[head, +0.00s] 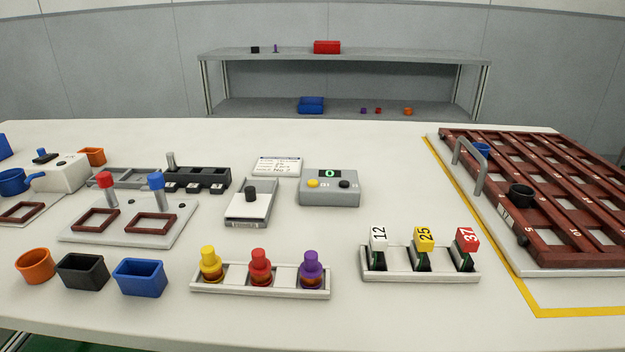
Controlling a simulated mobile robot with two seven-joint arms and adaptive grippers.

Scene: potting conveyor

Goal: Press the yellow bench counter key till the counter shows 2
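The bench counter (330,192) is a grey box near the middle of the table. Its small dark display (329,174) shows a green 0. The yellow key (313,184) is on the left of its sloping top, and a black key (345,185) is on the right. Nothing touches or covers either key. Neither of my grippers is in the head view.
A grey device with a black knob (251,194) stands just left of the counter, and a written card (277,166) lies behind. In front are a tray of coloured pegs (284,292) and a rack of numbered tags (400,275). A brown grid (560,262) fills the right.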

